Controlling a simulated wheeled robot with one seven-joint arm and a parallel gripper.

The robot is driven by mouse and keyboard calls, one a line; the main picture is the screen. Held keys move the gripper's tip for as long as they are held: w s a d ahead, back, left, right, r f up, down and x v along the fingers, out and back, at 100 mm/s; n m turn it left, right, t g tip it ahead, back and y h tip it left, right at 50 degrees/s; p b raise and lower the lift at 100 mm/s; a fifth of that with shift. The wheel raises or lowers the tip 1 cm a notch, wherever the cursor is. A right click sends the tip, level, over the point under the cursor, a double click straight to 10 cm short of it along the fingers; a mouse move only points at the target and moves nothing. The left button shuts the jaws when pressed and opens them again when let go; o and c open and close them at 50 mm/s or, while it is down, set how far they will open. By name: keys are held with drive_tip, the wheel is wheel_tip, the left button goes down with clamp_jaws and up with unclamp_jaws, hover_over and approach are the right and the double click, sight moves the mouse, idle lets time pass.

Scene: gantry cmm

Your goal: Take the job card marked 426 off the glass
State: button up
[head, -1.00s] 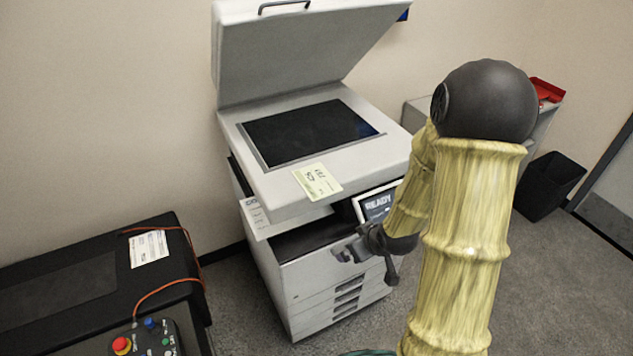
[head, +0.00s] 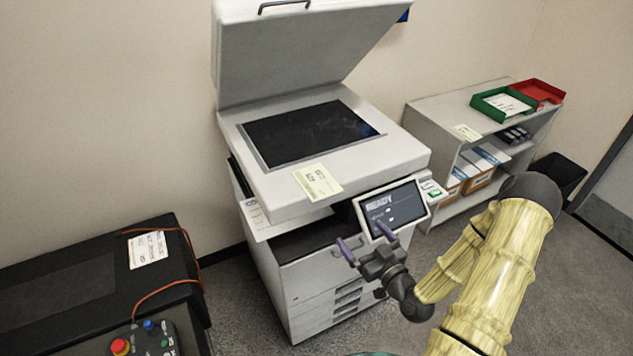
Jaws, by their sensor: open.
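The copier (head: 285,205) stands with its lid (head: 290,50) raised. Its dark glass (head: 310,132) shows bare. A pale yellow-green card (head: 317,182) lies on the front edge of the copier's top, in front of the glass and overhanging a little. Its print looks like 426 but is too small to be sure. My gripper (head: 363,241) is open and empty, with its two purple-tipped fingers apart. It is in front of the copier, below and to the right of the card, near the READY screen (head: 391,209).
A grey shelf (head: 425,120) at the right carries a green tray (head: 503,103) and a red tray (head: 540,91). At the left is a black bench (head: 60,290) with a paper (head: 148,249), an orange cable and a button box (head: 150,340).

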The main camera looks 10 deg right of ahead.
drive_tip(key=p+x, duration=0.6)
drive_tip(key=x, duration=0.6)
drive_tip(key=p, duration=0.4)
approach(317, 181)
drive_tip(key=shift+w, duration=1.1)
drive_tip(key=shift+a+f, duration=0.1)
drive_tip(key=shift+a, duration=0.3)
drive_tip(key=c, duration=0.7)
